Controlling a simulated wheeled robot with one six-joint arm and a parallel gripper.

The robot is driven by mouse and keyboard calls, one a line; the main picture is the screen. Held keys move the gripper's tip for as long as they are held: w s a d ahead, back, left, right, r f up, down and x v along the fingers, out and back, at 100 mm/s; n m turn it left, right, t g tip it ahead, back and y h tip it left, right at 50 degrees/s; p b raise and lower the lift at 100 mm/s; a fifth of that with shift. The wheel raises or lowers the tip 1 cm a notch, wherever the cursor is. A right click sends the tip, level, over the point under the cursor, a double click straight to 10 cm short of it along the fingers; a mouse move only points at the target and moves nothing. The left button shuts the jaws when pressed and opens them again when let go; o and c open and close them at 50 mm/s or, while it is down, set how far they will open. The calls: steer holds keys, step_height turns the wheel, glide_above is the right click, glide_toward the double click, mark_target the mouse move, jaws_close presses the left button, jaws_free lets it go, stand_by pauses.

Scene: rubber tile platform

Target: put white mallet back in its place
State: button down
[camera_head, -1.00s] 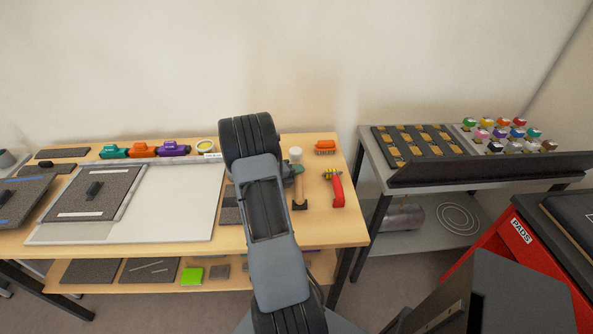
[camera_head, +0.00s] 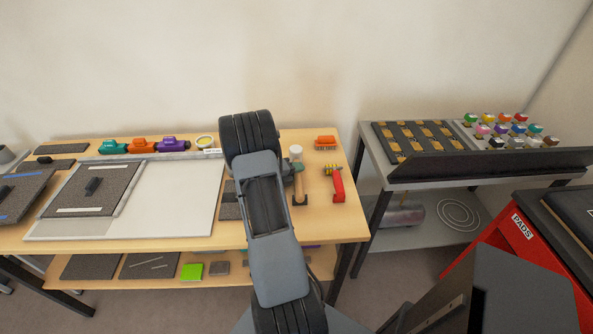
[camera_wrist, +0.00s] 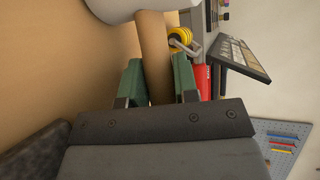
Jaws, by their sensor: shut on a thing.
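The white mallet has a white head (camera_head: 296,152) and a light wooden handle (camera_head: 300,186). It is at the right part of the wooden table (camera_head: 320,222) in the head view. My gripper (camera_wrist: 157,78) has green fingers, one on each side of the handle in the wrist view, and is shut on it. The white head (camera_wrist: 140,8) shows at the top edge there, cut off by the frame. A small dark piece (camera_head: 300,202) shows at the handle's lower end. I cannot tell whether the mallet touches the table. My arm hides part of the gripper in the head view.
A red-handled tool (camera_head: 338,185) lies just right of the mallet, with an orange brush (camera_head: 325,142) behind it. A dark pad (camera_head: 229,205) lies left of my arm. A grey table (camera_head: 372,152) with a rack and colourful knobs stands right.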

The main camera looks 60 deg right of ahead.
steer(key=c, duration=0.8)
jaws_free()
steer(key=shift+f, duration=0.1)
steer(key=shift+a+f, duration=0.1)
steer(key=v, duration=1.3)
steer(key=shift+w+a+r, duration=0.15)
steer(key=shift+a+r, duration=0.15)
